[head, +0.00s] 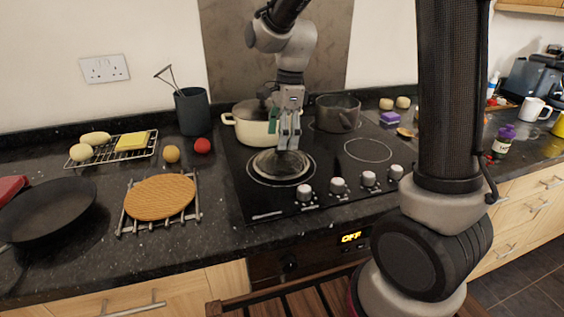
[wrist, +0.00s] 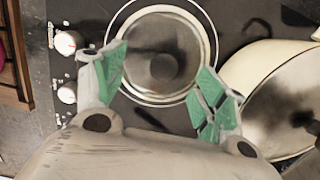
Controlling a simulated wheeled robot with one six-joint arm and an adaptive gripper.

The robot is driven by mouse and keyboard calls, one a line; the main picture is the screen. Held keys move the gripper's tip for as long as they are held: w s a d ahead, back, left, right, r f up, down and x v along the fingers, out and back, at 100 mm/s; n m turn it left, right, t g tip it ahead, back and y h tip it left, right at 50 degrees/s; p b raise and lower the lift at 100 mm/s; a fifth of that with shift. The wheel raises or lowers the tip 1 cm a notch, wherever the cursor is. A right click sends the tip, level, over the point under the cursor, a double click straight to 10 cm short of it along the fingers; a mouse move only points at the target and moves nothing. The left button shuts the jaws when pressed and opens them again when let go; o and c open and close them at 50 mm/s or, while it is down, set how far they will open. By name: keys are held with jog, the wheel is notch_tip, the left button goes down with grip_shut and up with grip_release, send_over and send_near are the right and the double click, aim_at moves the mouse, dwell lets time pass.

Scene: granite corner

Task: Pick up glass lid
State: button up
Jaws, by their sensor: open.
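The glass lid (head: 281,164) lies on the front left burner ring of the black hob. In the wrist view the lid (wrist: 160,42) is a round, see-through disc with a pale rim and a dark round knob (wrist: 163,67) at its middle. My gripper (head: 287,143) is open and points down just above the lid. In the wrist view its green-padded fingers (wrist: 168,87) are spread apart on either side of the lid's near part, with nothing held between them. I cannot tell whether a fingertip touches the lid.
A cream pot (head: 241,126) stands right behind the lid, close to my gripper; its lidded top (wrist: 285,95) fills the wrist view's right side. A grey saucepan (head: 337,114) stands farther back. Hob knobs (head: 337,186) line the front right. The front right burner (head: 368,150) is clear.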

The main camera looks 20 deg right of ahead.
aim_at(281, 157)
jog(key=f, duration=0.5)
jog(key=shift+w+a+f, duration=0.1)
jog(key=shift+w, duration=0.25)
jog(key=shift+s, duration=0.1)
jog(key=c, duration=1.6)
